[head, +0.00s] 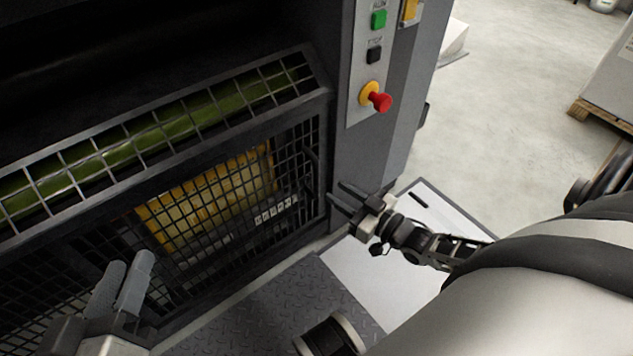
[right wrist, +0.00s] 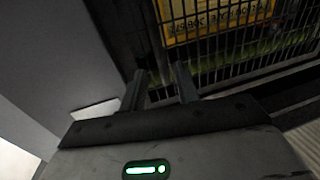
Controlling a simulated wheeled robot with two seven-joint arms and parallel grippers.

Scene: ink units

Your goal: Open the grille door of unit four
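The grille door (head: 290,215) is a black wire mesh panel in a dark frame, low on the machine's front, and looks shut. A dark curved bar, perhaps its handle, (head: 312,172) stands near its right edge. My right gripper (head: 336,197) is just right of that edge, its fingers apart and pointing left at the door. In the right wrist view my right gripper's fingers (right wrist: 160,88) are open with the mesh beyond them; I cannot tell if they touch anything. My left gripper (head: 132,268) is in front of the mesh at lower left, fingers slightly apart and empty.
A yellow panel (head: 210,200) shows behind the mesh. A slanted grille (head: 150,130) over a green roller lies above. A control strip with a green button, black button and red knob (head: 380,102) is at upper right. A treadplate step (head: 285,305) lies below; open floor is at right.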

